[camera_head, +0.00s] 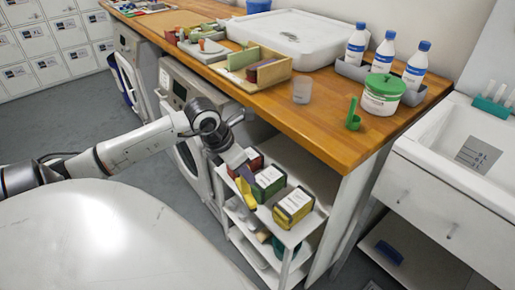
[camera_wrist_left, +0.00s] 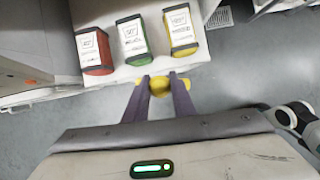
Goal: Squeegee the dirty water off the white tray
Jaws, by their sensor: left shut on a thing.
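The white tray (camera_head: 322,47) lies flat on the wooden counter near the wall in the head view. A small greyish mark shows on it; I cannot make out the extent of any dirty water. My left gripper (camera_head: 243,174) is low in front of the counter, beside the top of a white shelf rack. It also shows in the wrist view (camera_wrist_left: 161,88), its fingers shut on a yellow thing (camera_wrist_left: 158,84), mostly hidden between them. I cannot tell whether this is the squeegee. The yellow thing shows below the fingers in the head view (camera_head: 246,195). My right gripper is out of view.
Red, green and yellow boxes (camera_head: 293,207) stand on the rack (camera_head: 290,236). On the counter (camera_head: 300,120) are a wooden organiser (camera_head: 270,72), a clear cup (camera_head: 302,90), a green-lidded tub (camera_head: 381,100) and white bottles (camera_head: 416,62). A sink (camera_head: 478,135) is at right.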

